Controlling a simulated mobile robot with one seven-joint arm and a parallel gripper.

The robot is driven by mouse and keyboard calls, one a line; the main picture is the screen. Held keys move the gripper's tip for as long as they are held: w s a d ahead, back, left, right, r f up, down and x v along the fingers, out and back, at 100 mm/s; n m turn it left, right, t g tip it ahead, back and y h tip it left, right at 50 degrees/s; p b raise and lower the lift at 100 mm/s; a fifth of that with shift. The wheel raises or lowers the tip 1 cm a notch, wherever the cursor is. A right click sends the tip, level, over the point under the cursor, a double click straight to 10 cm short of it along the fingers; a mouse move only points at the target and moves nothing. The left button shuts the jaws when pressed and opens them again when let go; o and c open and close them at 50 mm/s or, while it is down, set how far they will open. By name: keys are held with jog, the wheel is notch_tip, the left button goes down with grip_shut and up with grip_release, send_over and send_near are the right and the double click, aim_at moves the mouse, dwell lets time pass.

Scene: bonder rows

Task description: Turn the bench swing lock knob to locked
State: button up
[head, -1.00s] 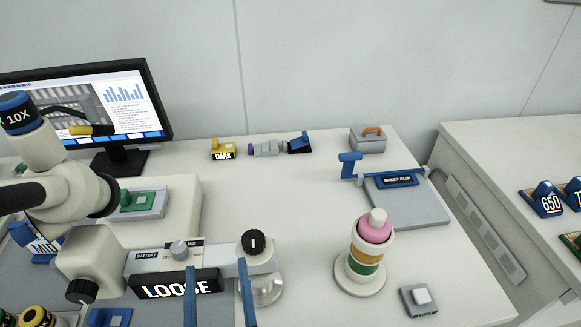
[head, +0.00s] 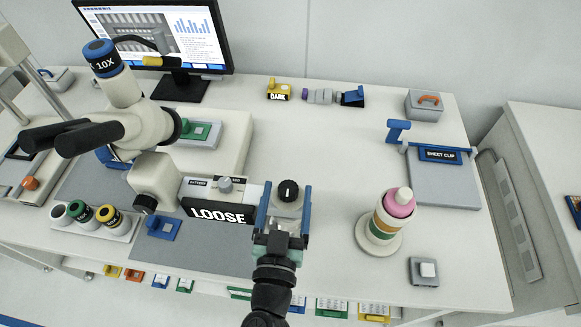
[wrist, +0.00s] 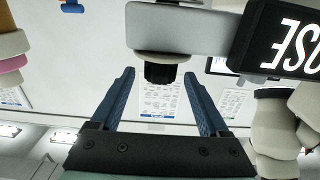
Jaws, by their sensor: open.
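The black lock knob (head: 288,191), with a white mark on top, stands on the post at the right end of the microscope's grey arm. A black sign (head: 218,213) beside it reads LOOSE. My gripper (head: 286,188) is open, its blue fingers on either side of the knob in the head view. In the wrist view the knob (wrist: 160,72) shows between the two fingertips (wrist: 158,71), with gaps on both sides. I cannot tell how far it reaches between them. The post's base is mostly hidden by my gripper.
A pink-topped ring stack (head: 390,220) and a grey button box (head: 424,271) stand right. The bench between the post and the sheet clip board (head: 440,185) is mostly clear.

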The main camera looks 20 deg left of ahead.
jog(key=shift+x, duration=2.55)
grip_shut()
